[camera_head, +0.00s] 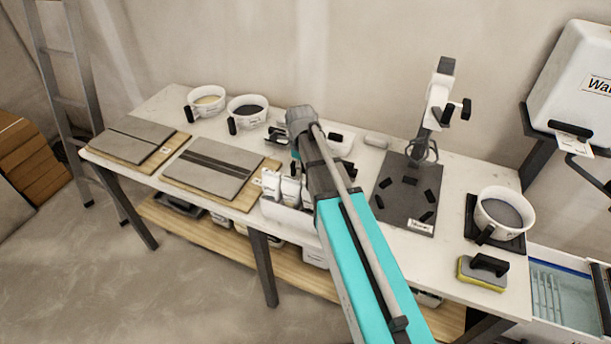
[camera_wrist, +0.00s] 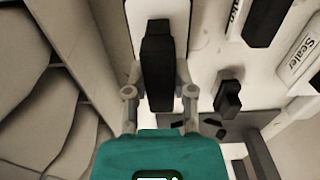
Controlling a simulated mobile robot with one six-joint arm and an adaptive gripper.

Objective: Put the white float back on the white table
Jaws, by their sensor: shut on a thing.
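My gripper (camera_wrist: 158,80) is shut on the black handle of the white float (camera_wrist: 183,30). In the wrist view the float's white plate lies beyond the handle, running up out of the picture. In the head view my arm covers most of the gripper, and I cannot make out the float there. The white table (camera_head: 462,165) is long and stands against the wall. I cannot tell from these views whether the float touches the table.
Tile boards (camera_head: 213,170) and two tubs (camera_head: 247,112) occupy the table's left part. A dark mat (camera_head: 404,205) with small black pieces lies right of my arm. A third tub (camera_head: 503,210) and a yellow sponge (camera_head: 482,272) are at the right. White packages (camera_head: 290,190) stand near the front edge.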

